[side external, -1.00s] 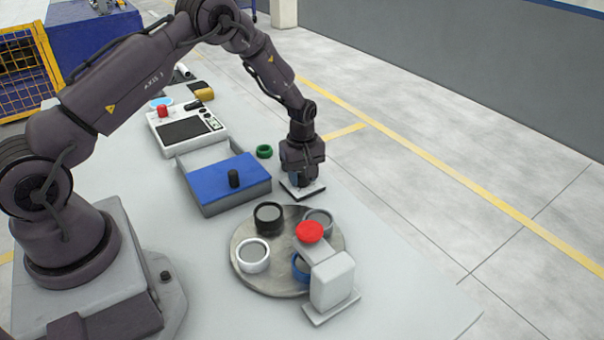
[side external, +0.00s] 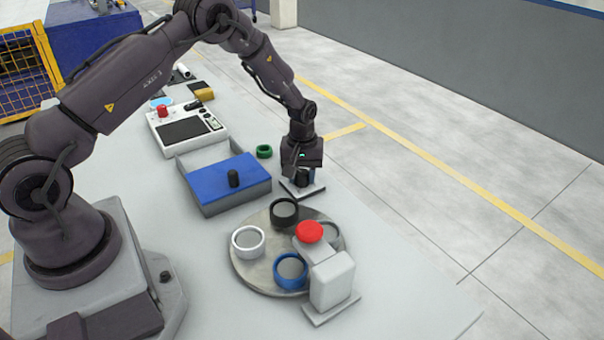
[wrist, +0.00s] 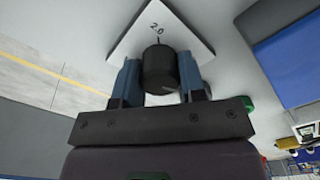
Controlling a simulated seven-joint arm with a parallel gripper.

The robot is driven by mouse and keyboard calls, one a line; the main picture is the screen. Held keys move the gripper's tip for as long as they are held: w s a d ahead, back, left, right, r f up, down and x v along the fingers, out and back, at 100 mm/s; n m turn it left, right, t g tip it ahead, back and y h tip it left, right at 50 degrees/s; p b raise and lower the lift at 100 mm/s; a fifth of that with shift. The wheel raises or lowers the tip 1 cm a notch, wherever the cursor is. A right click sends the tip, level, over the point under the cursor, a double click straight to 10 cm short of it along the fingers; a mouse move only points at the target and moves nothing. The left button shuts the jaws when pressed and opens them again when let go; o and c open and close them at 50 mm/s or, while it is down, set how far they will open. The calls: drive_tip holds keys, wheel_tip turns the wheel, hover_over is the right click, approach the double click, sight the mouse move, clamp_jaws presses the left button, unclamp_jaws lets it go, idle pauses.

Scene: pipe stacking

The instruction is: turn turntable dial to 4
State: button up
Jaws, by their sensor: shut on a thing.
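The black dial knob (wrist: 158,68) stands on a white square plate (wrist: 185,40) marked "2.0" in the wrist view. My gripper (wrist: 159,80) has one blue finger on each side of the knob and is shut on it. In the side view my gripper (side external: 303,178) points down over the plate (side external: 314,190), and the knob is partly hidden. The grey round turntable (side external: 258,275) carries a black ring (side external: 284,212), a white ring (side external: 248,242), a blue ring (side external: 290,271) and a grey ring (side external: 334,238), the last partly hidden by the red button's arm.
A white stand (side external: 332,282) with a red button (side external: 309,232) overhangs the turntable. A box with a blue lid (side external: 228,182) and black knob sits left of my gripper. A green ring (side external: 264,151) lies behind. A control panel (side external: 187,130) is farther back.

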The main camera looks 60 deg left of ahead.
sight(302, 172)
drive_tip(key=m, duration=1.2)
drive_tip(key=shift+m, duration=0.3)
idle(0.4)
drive_tip(key=o, duration=0.9)
wheel_tip(302, 172, up, 13)
